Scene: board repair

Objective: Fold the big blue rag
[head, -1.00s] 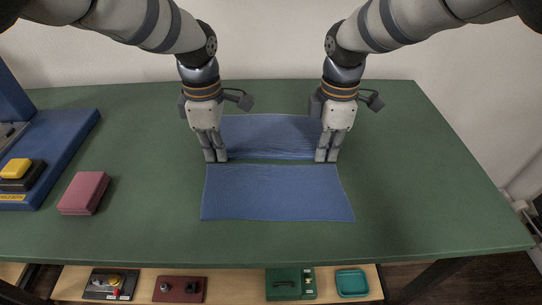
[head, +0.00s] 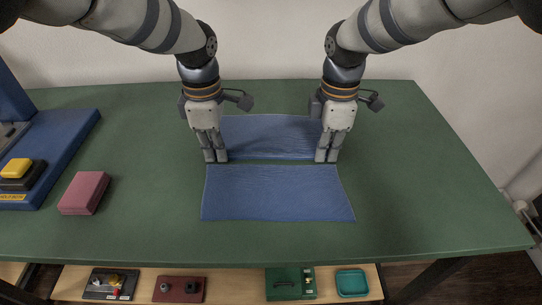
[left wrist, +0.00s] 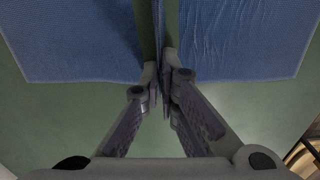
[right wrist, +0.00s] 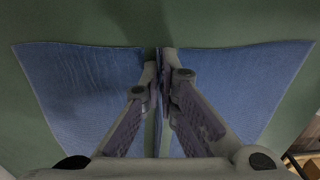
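The big blue rag lies on the green table in two flat parts, a far part (head: 272,137) between my grippers and a near part (head: 277,193) in front of them. A narrow green strip of table shows between the parts. My left gripper (head: 215,160) is at the left end of this strip, and my right gripper (head: 326,160) is at its right end. In the left wrist view, the fingers (left wrist: 160,88) are closed on a thin upright strip of blue cloth. The right wrist view shows the same at my right fingers (right wrist: 162,80). How the parts join is hard to see.
A pink block (head: 83,193) lies left of the rag. A blue case (head: 62,150) with a yellow-topped item (head: 16,169) is at the far left. The green table (head: 430,190) is clear to the right. A shelf below holds several small items, including a teal tray (head: 352,283).

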